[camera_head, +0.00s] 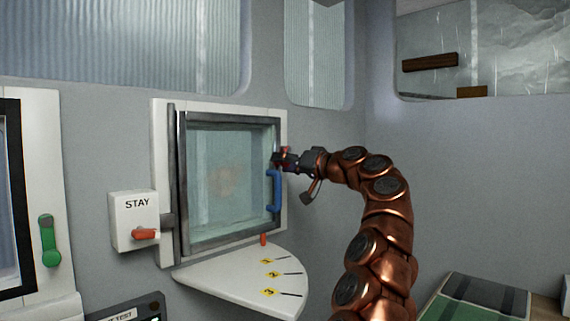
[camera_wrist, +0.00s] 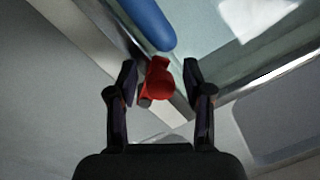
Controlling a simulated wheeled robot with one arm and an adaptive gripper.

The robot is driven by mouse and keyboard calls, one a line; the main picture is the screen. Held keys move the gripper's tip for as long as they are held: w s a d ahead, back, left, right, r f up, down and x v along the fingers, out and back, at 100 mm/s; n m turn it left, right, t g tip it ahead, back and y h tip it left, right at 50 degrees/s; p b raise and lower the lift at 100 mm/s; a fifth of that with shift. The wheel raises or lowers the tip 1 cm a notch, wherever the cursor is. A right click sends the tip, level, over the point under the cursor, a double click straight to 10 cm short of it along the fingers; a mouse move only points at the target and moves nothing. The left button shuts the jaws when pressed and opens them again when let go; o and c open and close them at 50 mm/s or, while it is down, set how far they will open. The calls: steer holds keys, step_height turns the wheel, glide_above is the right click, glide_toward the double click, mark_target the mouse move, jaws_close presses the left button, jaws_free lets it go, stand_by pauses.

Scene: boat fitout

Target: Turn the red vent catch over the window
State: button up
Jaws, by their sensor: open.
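A small red catch (camera_wrist: 158,78) is at the window frame's edge, near one end of the blue handle (camera_wrist: 150,22). In the head view the catch (camera_head: 286,150) is mostly hidden by my gripper (camera_head: 280,160), at the right side of the window (camera_head: 228,172), above the blue handle (camera_head: 274,192). My gripper is open. In the wrist view its two fingers (camera_wrist: 160,74) stand either side of the catch, with a visible gap on both sides. I cannot tell whether the fingertips reach fully around it.
A white STAY box (camera_head: 133,220) with an orange-red lever (camera_head: 146,234) is left of the window. A marked quarter-round shelf (camera_head: 240,287) with numbered yellow labels juts out below, under an orange peg (camera_head: 263,239). A green handle (camera_head: 49,240) is far left. The wall right of my arm is clear.

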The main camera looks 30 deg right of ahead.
steer(key=shift+c, duration=0.4)
jaws_close()
steer(key=shift+r, duration=0.15)
steer(key=shift+a+r+m, duration=0.1)
steer(key=shift+m, duration=0.2)
steer(key=r+m+p, duration=0.1)
steer(key=p, duration=0.1)
steer(key=r+m+p, duration=0.1)
steer(key=m+p, duration=0.1)
steer(key=shift+s+a, duration=0.15)
steer(key=shift+a, duration=0.2)
steer(key=m+p, duration=0.1)
steer(key=r+m+p, duration=0.1)
steer(key=m+p, duration=0.1)
steer(key=shift+a+m+t, duration=0.1)
steer(key=shift+m+t, duration=0.2)
steer(key=shift+p, duration=0.3)
steer(key=shift+o, duration=0.4)
jaws_free()
steer(key=shift+f, duration=0.1)
